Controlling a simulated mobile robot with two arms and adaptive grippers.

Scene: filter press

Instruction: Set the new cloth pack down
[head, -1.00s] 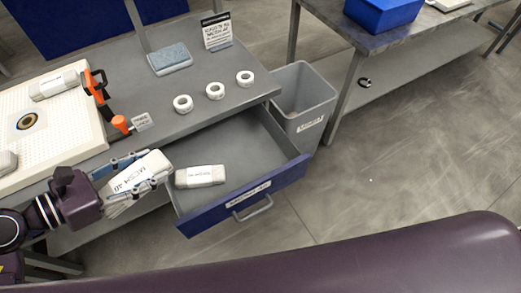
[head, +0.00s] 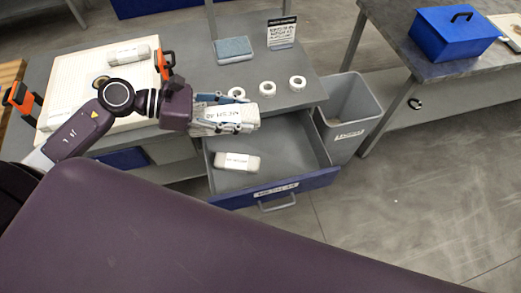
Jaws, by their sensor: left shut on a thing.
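My left gripper (head: 222,112) is shut on a white cloth pack (head: 240,119) with dark lettering. It holds the pack above the front edge of the grey bench, near the back of the open drawer. A second white pack (head: 237,162) lies in the drawer, toward its left side. The drawer (head: 270,191) is pulled out and has a blue front with a label and handle. The white perforated plate (head: 75,92) lies on the bench behind my left arm, with another white roll (head: 129,54) on it. My right gripper is not in view.
White tape rings (head: 267,89) and a blue-grey sponge (head: 234,48) sit on the bench by a small sign (head: 281,33). Orange clamps (head: 164,64) stand at the plate. A grey bin (head: 348,112) is right of the drawer. A blue box (head: 452,32) stands on another table.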

